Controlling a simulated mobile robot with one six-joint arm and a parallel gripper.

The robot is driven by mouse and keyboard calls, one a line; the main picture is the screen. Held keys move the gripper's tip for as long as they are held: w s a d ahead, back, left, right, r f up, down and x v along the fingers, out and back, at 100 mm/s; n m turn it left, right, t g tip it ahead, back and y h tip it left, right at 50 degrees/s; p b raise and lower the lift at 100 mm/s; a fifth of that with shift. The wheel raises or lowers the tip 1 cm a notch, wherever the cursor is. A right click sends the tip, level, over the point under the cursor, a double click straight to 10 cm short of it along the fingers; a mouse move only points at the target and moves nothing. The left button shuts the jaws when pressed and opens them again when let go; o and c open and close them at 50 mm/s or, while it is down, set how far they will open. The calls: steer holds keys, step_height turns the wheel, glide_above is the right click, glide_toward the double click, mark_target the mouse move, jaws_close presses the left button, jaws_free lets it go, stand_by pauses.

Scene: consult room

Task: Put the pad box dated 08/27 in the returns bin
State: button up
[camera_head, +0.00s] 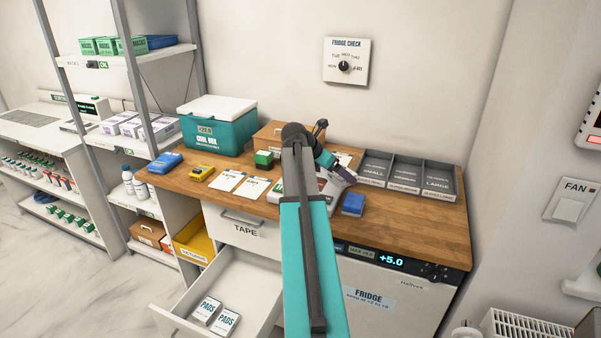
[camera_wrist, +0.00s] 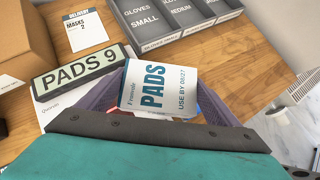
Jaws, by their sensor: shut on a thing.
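My gripper (camera_wrist: 158,100) is shut on a white and blue pad box (camera_wrist: 180,92) marked PADS and USE BY 08/27, held between the two purple fingers in the wrist view. In the head view my gripper (camera_head: 338,172) is over the wooden counter, and my arm hides most of what it holds. A yellow bin (camera_head: 196,243) stands on the shelf left of the drawers; its label is too small to read surely. Two more pad boxes (camera_head: 206,311) (camera_head: 228,321) lie in the open drawer (camera_head: 262,288); their dates are not readable.
A PADS 9 sign (camera_wrist: 80,72) is beside the held box. The glove tray (camera_head: 457,193) is at the counter's right. A blue box (camera_head: 353,204), green box (camera_head: 264,159), yellow device (camera_head: 201,173) and cool box (camera_head: 215,130) stand on the counter. The open drawer juts forward.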

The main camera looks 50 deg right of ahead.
steer(key=s+d+r+m+g, duration=0.1)
steer(key=s+d+m, duration=0.1)
steer(key=s+d, duration=0.6)
steer(key=s, duration=0.3)
steer(key=shift+y, duration=0.3)
steer(key=shift+d, duration=0.1)
steer(key=shift+f+p, duration=0.3)
steer(key=shift+f, duration=2.75)
steer(key=shift+f+p, duration=0.3)
steer(key=shift+f, duration=1.55)
steer(key=shift+f, duration=0.1)
steer(key=o, duration=0.9)
